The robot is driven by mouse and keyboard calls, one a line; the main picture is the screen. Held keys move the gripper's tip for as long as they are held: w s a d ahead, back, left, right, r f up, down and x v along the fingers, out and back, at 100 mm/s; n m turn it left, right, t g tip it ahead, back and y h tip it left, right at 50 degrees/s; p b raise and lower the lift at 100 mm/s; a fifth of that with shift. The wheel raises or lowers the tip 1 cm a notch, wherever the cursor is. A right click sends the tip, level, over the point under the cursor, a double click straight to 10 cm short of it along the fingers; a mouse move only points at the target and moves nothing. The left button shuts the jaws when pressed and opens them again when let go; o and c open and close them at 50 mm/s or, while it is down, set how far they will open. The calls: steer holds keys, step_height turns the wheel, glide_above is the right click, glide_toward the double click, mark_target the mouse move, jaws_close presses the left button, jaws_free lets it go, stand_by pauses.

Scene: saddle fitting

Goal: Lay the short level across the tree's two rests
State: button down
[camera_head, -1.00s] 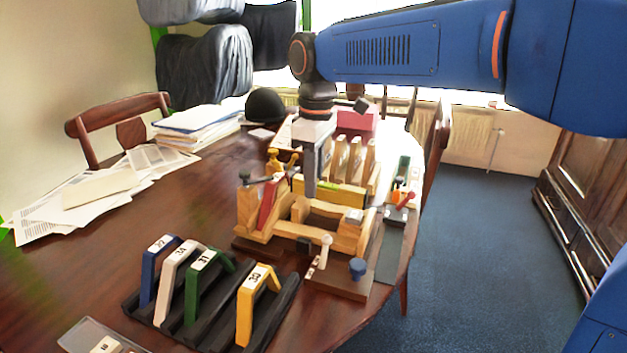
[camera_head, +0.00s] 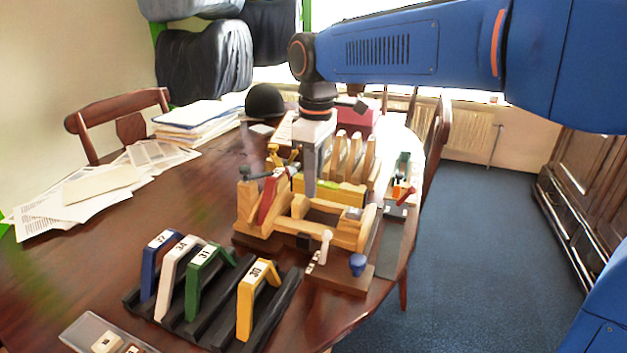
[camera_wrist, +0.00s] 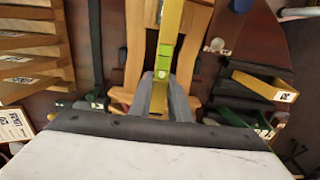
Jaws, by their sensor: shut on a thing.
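The short level is a yellow bar with a green vial section. It shows in the head view (camera_head: 345,194) and runs lengthwise up the wrist view (camera_wrist: 171,22). My gripper (camera_head: 310,192) points down and is shut on the level; in the wrist view its fingertips (camera_wrist: 163,88) close on the bar from both sides. The wooden tree (camera_head: 348,238) stands below and around the level; its pale bars show on both sides of it in the wrist view (camera_wrist: 137,40). My fingers and the tree's parts hide the rests, so I cannot tell whether the level touches them.
In front left, a black rack (camera_head: 190,325) holds several numbered coloured gauges. Upright wooden pieces (camera_head: 354,152) stand behind the tree. A blue knob (camera_head: 357,264) is at its front right. Papers (camera_head: 75,195) lie at left. The table's middle left is clear.

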steer(key=shift+f, duration=0.3)
stand_by(0.5)
stand_by(0.6)
steer(key=c, duration=1.2)
jaws_free()
steer(key=shift+r, duration=2.5)
steer(key=shift+r, duration=1.5)
